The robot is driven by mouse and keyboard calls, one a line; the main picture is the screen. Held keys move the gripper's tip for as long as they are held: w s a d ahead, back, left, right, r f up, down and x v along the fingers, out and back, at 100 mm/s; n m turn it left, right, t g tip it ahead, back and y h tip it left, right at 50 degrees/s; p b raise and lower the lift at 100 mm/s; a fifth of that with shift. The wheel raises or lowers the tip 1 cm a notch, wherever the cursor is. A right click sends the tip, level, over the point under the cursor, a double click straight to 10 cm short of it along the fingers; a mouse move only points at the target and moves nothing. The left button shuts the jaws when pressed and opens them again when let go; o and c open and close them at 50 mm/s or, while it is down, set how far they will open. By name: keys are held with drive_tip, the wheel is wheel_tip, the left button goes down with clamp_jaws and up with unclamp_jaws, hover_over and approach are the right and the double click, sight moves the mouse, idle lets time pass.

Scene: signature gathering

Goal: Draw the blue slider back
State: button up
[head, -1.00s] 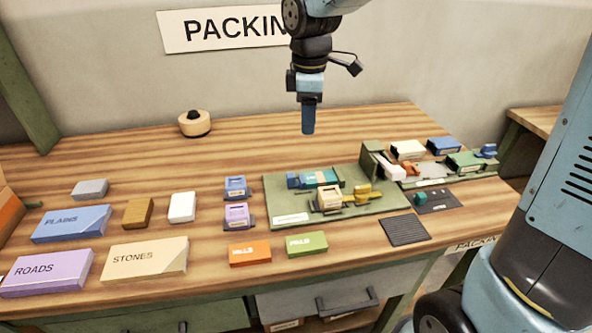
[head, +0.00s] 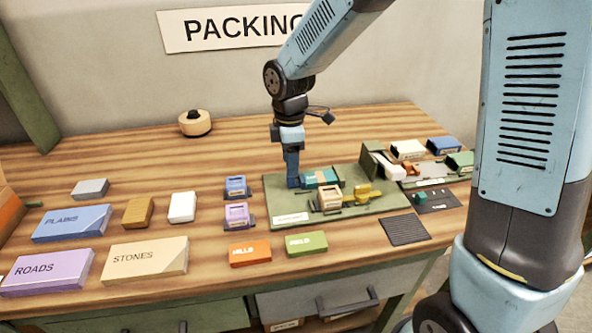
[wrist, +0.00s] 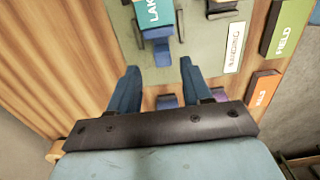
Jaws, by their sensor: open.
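The blue slider (wrist: 157,34) sits on the green board (head: 285,212), against the end of a teal block marked LAK… (wrist: 153,12). In the wrist view its near end shows between and just beyond my fingertips. In the head view my gripper (head: 293,184) points down at the board's left part and hides most of the slider. My gripper also shows in the wrist view (wrist: 160,68), open, with a finger on either side and nothing held. I cannot tell whether a finger touches the slider.
A cream block (head: 329,198) with a yellow slider (head: 362,194) is close by on the same board. Blue (head: 236,186) and purple (head: 237,214) holders stand left of the board. Orange (head: 250,253) and green (head: 307,243) blocks lie in front. The table behind the board is clear.

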drive_tip(key=shift+f, duration=1.85)
drive_tip(key=shift+r, duration=0.1)
drive_tip(key=c, duration=0.9)
clamp_jaws()
drive_tip(key=shift+w, duration=0.1)
